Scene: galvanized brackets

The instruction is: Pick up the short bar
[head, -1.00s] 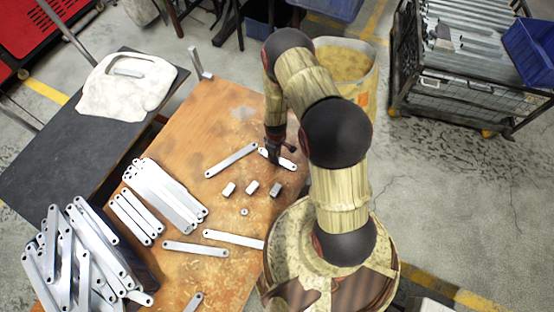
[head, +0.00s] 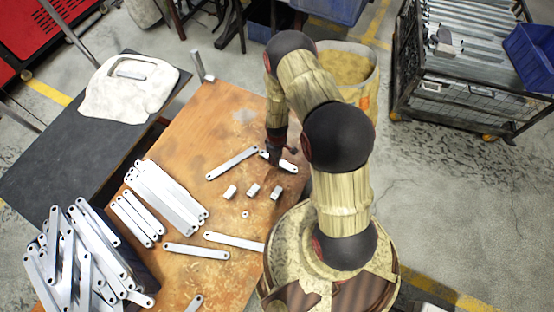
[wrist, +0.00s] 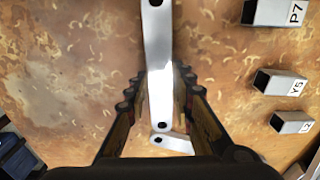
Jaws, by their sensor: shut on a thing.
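The short bar (head: 287,165) is a flat, light-grey metal strip with a hole near each end. It is at the right side of the brown work table, near my arm. My gripper (head: 276,157) points down and is shut on it toward its left end. In the wrist view the short bar (wrist: 158,60) runs up from between the two fingers (wrist: 160,105). Its near end overlaps the end of another bar (wrist: 175,144) in that picture. I cannot tell whether it is clear of the table.
A longer bar (head: 232,163) lies just left of my gripper. Three small labelled blocks (head: 253,190) and a small ring (head: 245,214) lie in front. More bars (head: 165,195) are stacked at left. A cloth (head: 125,88) lies on the dark table (head: 45,155).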

